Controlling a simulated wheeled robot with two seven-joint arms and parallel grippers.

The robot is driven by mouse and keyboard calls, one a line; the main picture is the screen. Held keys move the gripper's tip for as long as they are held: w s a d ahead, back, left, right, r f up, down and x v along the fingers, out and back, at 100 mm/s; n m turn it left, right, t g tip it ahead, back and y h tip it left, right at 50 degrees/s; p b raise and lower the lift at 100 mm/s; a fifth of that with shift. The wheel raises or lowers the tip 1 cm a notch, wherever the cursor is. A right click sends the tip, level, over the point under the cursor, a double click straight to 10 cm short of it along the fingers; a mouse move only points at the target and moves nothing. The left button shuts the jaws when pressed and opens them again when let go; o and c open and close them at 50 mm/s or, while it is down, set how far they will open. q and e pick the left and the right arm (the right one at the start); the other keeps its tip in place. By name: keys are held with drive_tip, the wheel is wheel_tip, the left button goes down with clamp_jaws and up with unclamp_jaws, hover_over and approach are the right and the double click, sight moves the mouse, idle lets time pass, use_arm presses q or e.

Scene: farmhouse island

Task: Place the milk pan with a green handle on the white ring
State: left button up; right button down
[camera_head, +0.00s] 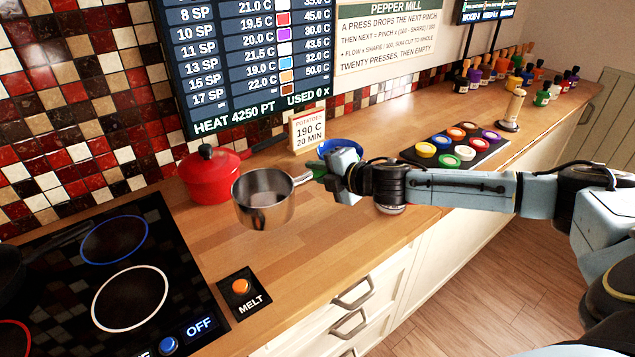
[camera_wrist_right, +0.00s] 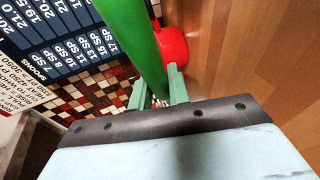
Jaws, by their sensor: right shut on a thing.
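The steel milk pan (camera_head: 263,205) is in the middle of the head view, over the wooden counter, with its open top up. My right gripper (camera_head: 318,171) is shut on its green handle, which also shows large in the right wrist view (camera_wrist_right: 130,35). The pan appears to be held above the counter, and I see nothing inside it. The white ring (camera_head: 130,298) is on the black hob at the lower left, to the left of the pan, and is empty. My left gripper is not in view.
A blue ring (camera_head: 114,240) and part of a red ring (camera_head: 14,338) are also on the hob; a dark pan (camera_head: 10,272) stands at its left edge. A red lidded pot (camera_head: 208,178) stands behind the milk pan. A MELT button (camera_head: 241,287) lies between hob and counter front.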

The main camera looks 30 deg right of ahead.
sight(238, 189)
drive_tip(key=shift+r, duration=0.35)
drive_tip(key=shift+n+y, duration=0.5)
drive_tip(key=shift+y, duration=0.4)
drive_tip(key=w+a, duration=0.1)
drive_tip(key=a, duration=0.4)
drive_tip(key=w+a+f, duration=0.1)
drive_tip(key=a, duration=0.4)
drive_tip(key=w+a+f, duration=0.1)
drive_tip(key=w+a, duration=0.1)
drive_tip(key=a, duration=0.4)
drive_tip(key=shift+w, duration=0.1)
drive_tip(key=a+r+n+g+y, duration=0.1)
drive_tip(key=a, duration=1.5)
drive_tip(key=shift+a+r+n+g+y, duration=0.25)
drive_tip(key=shift+a+n+g+y, duration=0.05)
drive_tip(key=shift+a+n, duration=0.1)
